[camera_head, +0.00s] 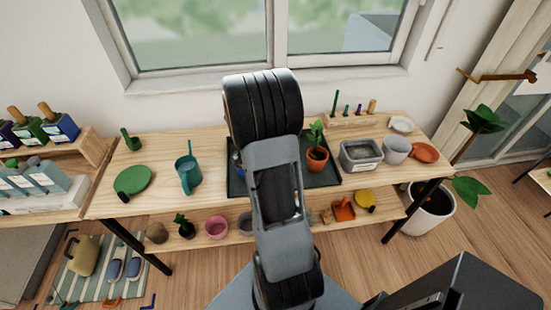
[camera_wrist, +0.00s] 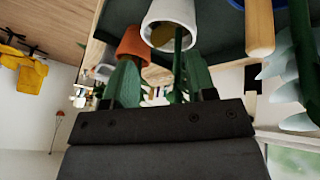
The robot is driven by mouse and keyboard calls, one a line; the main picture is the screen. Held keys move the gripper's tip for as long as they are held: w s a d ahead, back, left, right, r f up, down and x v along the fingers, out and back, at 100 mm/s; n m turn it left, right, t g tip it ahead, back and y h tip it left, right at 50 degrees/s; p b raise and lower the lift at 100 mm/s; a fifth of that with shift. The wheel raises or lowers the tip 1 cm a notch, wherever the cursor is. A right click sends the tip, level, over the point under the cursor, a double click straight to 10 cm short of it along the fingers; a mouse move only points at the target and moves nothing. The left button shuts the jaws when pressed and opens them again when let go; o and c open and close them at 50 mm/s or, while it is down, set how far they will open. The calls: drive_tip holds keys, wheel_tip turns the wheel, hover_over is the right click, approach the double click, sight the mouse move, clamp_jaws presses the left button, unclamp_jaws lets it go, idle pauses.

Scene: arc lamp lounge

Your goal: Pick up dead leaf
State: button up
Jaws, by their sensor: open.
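In the wrist view a small yellow-brown patch (camera_wrist: 160,38), which looks like the dead leaf, shows at the mouth of a white pot (camera_wrist: 170,12). A green stem (camera_wrist: 178,62) rises from that pot. My gripper (camera_wrist: 160,78) is open, its two green fingers spread either side of the view's middle, pointing toward the pot. The stem and leaf lie between the fingers in the picture; I cannot tell whether anything touches. In the head view my arm hides the gripper, the white pot and the leaf.
A terracotta pot (camera_wrist: 133,43) is close beside the white pot; its plant (camera_head: 316,132) stands on the dark tray (camera_head: 326,177). A wooden-handled tool (camera_wrist: 259,28) is near.

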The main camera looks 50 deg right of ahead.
drive_tip(key=shift+p+x, duration=0.8)
drive_tip(key=shift+x, duration=2.35)
clamp_jaws()
